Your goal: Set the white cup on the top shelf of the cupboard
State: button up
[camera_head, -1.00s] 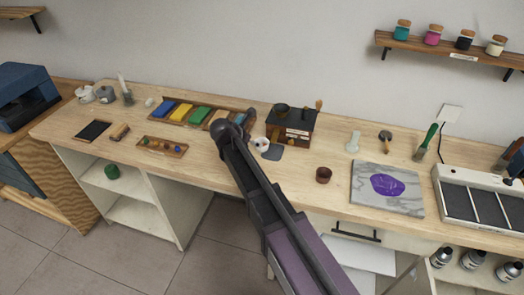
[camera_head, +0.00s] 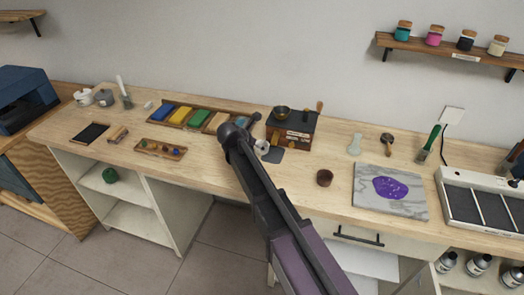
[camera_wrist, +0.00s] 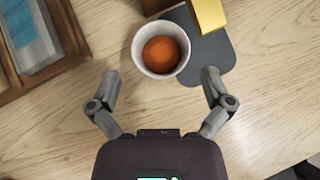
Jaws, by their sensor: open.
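The white cup (camera_wrist: 137,46) stands upright on the worktop in the wrist view, with something orange-brown inside it. It sits at the left edge of a dark grey mat (camera_wrist: 213,65). My gripper (camera_wrist: 160,82) is open, its two fingers spread apart, with the cup just beyond and between the fingertips. In the head view the cup (camera_head: 262,147) is partly hidden behind my arm. The white open-fronted unit under the worktop, with shelves (camera_head: 117,181), may be the cupboard; I cannot tell for sure.
A wooden tray of coloured blocks (camera_head: 197,117) lies left of the cup. A wooden box with a small pan (camera_head: 290,130) stands behind it. A brown cup (camera_head: 324,178) and a marbled slab (camera_head: 390,205) are to the right.

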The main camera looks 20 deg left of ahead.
jog(key=shift+b+x, duration=1.25)
jog(key=shift+x, duration=0.9)
jog(key=shift+d+r, duration=0.1)
jog(key=c, duration=1.1)
jog(key=shift+r, duration=0.2)
